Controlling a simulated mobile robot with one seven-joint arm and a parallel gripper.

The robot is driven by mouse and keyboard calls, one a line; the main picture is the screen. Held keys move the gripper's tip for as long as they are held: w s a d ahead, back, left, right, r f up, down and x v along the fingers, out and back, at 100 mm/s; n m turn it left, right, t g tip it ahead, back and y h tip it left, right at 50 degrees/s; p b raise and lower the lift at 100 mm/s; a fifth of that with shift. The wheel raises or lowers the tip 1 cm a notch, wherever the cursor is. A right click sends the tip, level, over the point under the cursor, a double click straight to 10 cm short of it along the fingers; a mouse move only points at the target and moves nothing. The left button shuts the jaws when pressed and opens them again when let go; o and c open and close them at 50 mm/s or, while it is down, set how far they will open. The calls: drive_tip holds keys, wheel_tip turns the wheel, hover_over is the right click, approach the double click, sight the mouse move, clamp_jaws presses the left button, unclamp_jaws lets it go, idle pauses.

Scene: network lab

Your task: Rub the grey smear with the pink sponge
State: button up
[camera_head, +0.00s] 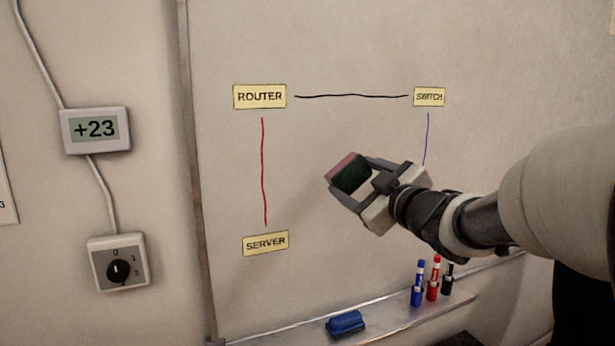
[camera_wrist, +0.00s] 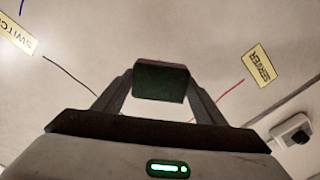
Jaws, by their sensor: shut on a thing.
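The sponge (camera_head: 348,172) has a pink face and a dark green side. My gripper (camera_head: 350,178) is shut on it, with one finger on each side, in front of the middle of the whiteboard (camera_head: 340,60). In the wrist view the dark side of the sponge (camera_wrist: 160,82) shows between the fingers of my gripper (camera_wrist: 158,88). I cannot tell whether the sponge touches the board. I make out no grey smear in either view; the sponge and arm hide part of the board.
A ROUTER label (camera_head: 259,96), a SWITCH label (camera_head: 429,97) and a SERVER label (camera_head: 265,243) are joined by drawn lines. The ledge (camera_head: 290,338) below holds a blue eraser (camera_head: 345,323) and several markers (camera_head: 432,281). A dial box (camera_head: 118,262) and a display (camera_head: 95,130) are at left.

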drive_tip(key=shift+v, duration=1.55)
drive_tip(key=shift+a+p, duration=0.1)
drive_tip(key=shift+p, duration=0.2)
